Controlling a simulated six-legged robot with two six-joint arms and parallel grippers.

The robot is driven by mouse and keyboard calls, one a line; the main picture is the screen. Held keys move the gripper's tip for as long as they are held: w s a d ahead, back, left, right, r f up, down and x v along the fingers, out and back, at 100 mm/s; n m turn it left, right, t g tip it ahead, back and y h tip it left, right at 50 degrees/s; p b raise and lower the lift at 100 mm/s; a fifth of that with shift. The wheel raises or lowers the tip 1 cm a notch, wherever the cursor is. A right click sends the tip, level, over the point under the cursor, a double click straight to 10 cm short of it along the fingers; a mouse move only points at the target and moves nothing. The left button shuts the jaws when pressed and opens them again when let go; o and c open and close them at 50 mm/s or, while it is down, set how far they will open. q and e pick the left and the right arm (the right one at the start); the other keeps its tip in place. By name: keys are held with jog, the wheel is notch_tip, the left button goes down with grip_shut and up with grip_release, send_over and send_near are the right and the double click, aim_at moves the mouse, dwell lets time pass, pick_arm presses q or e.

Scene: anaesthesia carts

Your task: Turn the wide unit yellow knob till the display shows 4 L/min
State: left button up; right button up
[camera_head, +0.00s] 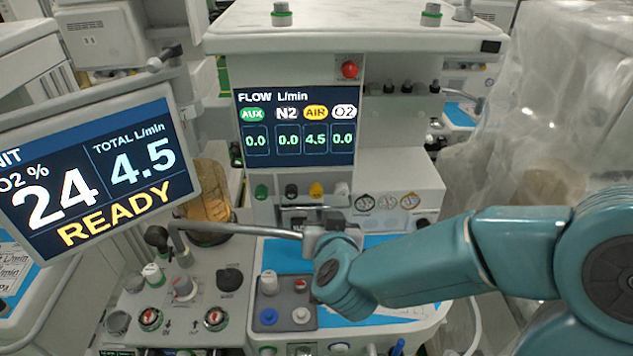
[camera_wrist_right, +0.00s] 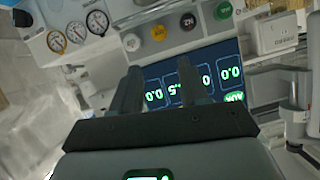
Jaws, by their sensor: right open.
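The yellow knob (camera_head: 316,190) sits in a row under the flow display (camera_head: 293,128) of the wide unit. In the wrist view the yellow knob (camera_wrist_right: 159,32) shows beyond my fingertips, between the white and dark knobs. My right gripper (camera_head: 322,226) is just below the knob row in the head view, its fingers mostly hidden there. In the wrist view its two fingers (camera_wrist_right: 160,82) are apart with nothing between them. My left gripper is out of view.
Green (camera_head: 261,191), dark (camera_head: 291,190) and white (camera_head: 342,189) knobs flank the yellow one closely. Gauges (camera_head: 387,202) are to the right. A tilted screen (camera_head: 95,175) at left reads 24, 4.5 and READY. A grey bar (camera_head: 245,229) crosses left of my gripper.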

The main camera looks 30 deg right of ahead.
aim_at(318, 192)
jog(key=x, duration=1.6)
jog(key=shift+w+d+r+p, duration=0.15)
jog(key=shift+w+d+p, duration=0.1)
jog(key=shift+d+p, duration=0.1)
jog(key=shift+s+a+r, duration=0.1)
jog(key=shift+s+a, duration=0.05)
jog(key=shift+a, duration=0.05)
jog(key=c, duration=0.7)
jog(key=shift+o, duration=0.2)
jog(key=m+t+y+b, duration=0.1)
jog(key=m+b, duration=0.1)
jog(key=b, duration=0.5)
jog(key=shift+d+f+b, duration=0.15)
jog(key=shift+f+b, duration=0.1)
jog(key=shift+b, duration=0.1)
jog(key=shift+r+m, duration=0.1)
jog(key=shift+m, duration=0.2)
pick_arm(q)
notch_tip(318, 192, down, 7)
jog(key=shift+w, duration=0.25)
pick_arm(e)
jog(key=shift+r+t, duration=0.15)
jog(key=shift+t, duration=0.15)
